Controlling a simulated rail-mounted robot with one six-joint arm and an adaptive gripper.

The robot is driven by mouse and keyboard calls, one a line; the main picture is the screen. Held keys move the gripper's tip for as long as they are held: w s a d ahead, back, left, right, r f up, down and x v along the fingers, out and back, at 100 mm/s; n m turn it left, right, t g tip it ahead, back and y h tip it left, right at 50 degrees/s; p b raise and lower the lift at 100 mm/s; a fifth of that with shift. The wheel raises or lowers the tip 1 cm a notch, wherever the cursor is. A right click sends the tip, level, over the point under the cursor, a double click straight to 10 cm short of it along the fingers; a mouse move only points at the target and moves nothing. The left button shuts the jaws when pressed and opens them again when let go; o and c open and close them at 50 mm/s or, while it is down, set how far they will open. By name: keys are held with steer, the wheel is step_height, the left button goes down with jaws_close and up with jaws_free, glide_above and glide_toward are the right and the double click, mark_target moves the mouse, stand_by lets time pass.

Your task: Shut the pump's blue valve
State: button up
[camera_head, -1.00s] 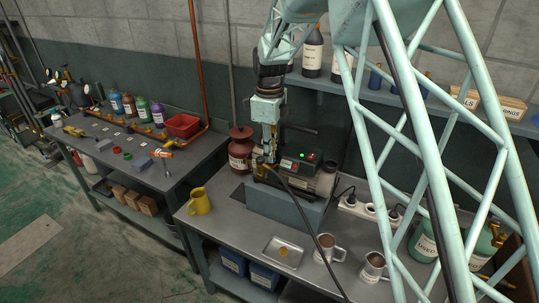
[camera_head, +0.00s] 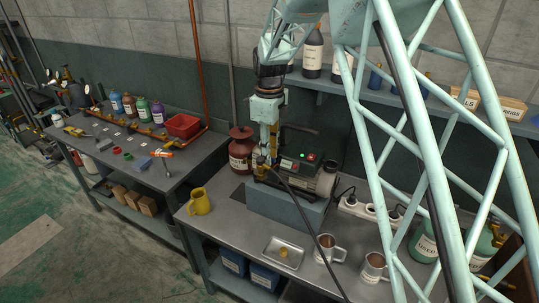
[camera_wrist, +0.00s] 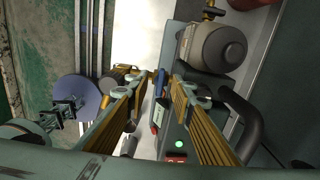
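The pump (camera_head: 303,168), dark with a green light and a red switch, sits on a grey-blue block on the right bench. It also shows in the wrist view (camera_wrist: 210,45). The blue valve (camera_wrist: 160,82) shows in the wrist view as a small blue handle between my fingertips. My gripper (camera_wrist: 164,77) is open around it, with a finger on either side; whether either finger touches it I cannot tell. In the head view my gripper (camera_head: 264,158) points down at the pump's left end and hides the valve there.
A brown canister (camera_head: 241,150) stands just left of my gripper. A power strip (camera_head: 358,206) lies right of the pump.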

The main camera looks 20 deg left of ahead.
stand_by(0.3)
step_height(320, 180, up, 9)
steer(key=p, duration=0.4)
stand_by(0.9)
stand_by(0.3)
steer(key=s+d+r+n+t+b, duration=0.1)
steer(key=s+d+r+n+b, duration=0.15)
steer(key=d+r, duration=0.4)
steer(key=s+d+r+n+b, duration=0.2)
steer(key=s+d+r, duration=0.2)
steer(key=d, duration=0.6)
steer(key=s+d+r+n+t+b, duration=0.1)
steer(key=s+d+r+n+b, duration=0.15)
steer(key=s+d, duration=0.4)
steer(key=s+d+r+n+b, duration=0.2)
steer(key=s+d+n, duration=0.1)
steer(key=s+d, duration=0.4)
steer(key=s+d+f+n+b, duration=0.3)
steer(key=s+d, duration=0.2)
steer(key=s, duration=0.4)
steer(key=s+d+f+n+t+b, duration=0.1)
steer(key=s+d+f+n+b, duration=0.2)
steer(key=s+d, duration=0.3)
steer(key=s+d+f+n+t+b, duration=0.1)
steer(key=s+d+f+n+b, duration=0.2)
steer(key=s, duration=1.1)
steer(key=d+f, duration=0.1)
steer(key=d, duration=0.1)
steer(key=shift+d+f, duration=0.2)
steer(key=shift+d, duration=0.15)
